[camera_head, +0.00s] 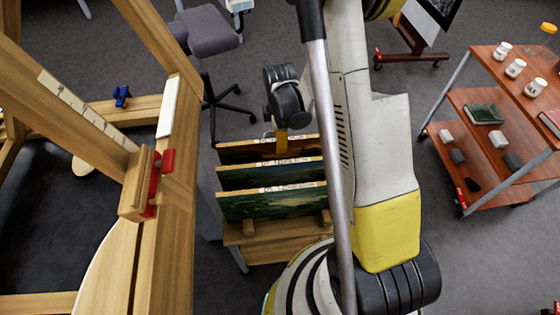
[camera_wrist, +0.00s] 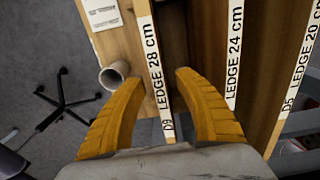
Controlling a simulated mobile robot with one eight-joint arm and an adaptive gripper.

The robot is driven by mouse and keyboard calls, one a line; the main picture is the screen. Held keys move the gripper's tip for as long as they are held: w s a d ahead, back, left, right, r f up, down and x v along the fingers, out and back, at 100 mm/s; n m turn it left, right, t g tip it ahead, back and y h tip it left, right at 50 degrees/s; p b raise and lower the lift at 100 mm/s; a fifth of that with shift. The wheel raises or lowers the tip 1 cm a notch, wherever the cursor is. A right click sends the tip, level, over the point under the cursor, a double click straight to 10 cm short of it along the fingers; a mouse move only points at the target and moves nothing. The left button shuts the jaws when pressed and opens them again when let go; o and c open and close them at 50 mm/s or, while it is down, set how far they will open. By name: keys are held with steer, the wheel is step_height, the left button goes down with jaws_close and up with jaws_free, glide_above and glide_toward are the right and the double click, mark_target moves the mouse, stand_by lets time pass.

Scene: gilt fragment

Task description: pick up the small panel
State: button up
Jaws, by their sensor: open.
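Several painted panels stand upright in a wooden rack (camera_head: 265,236): a back one (camera_head: 236,155), a middle one (camera_head: 236,177) and a front one (camera_head: 270,206), each with a white label strip on top. In the wrist view the strips read D9 LEDGE 28 cm (camera_wrist: 156,62), LEDGE 24 cm (camera_wrist: 234,55) and D5 LEDGE 20 cm (camera_wrist: 296,75). I cannot tell which one is the small panel. My gripper (camera_wrist: 155,78) is open, its yellow fingers on either side of the 28 cm panel's top edge. Contact is unclear. In the head view my gripper (camera_head: 281,142) is at the back panel.
A white cup (camera_wrist: 113,74) and a paper (camera_wrist: 103,14) are left of the panels in the wrist view. A wooden easel frame (camera_head: 180,200) stands left, an office chair (camera_head: 208,35) behind, and a red-brown shelf trolley (camera_head: 485,90) right. Grey floor lies between.

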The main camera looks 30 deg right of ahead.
steer(key=shift+r, duration=0.1)
jaws_close()
steer(key=shift+r, duration=0.15)
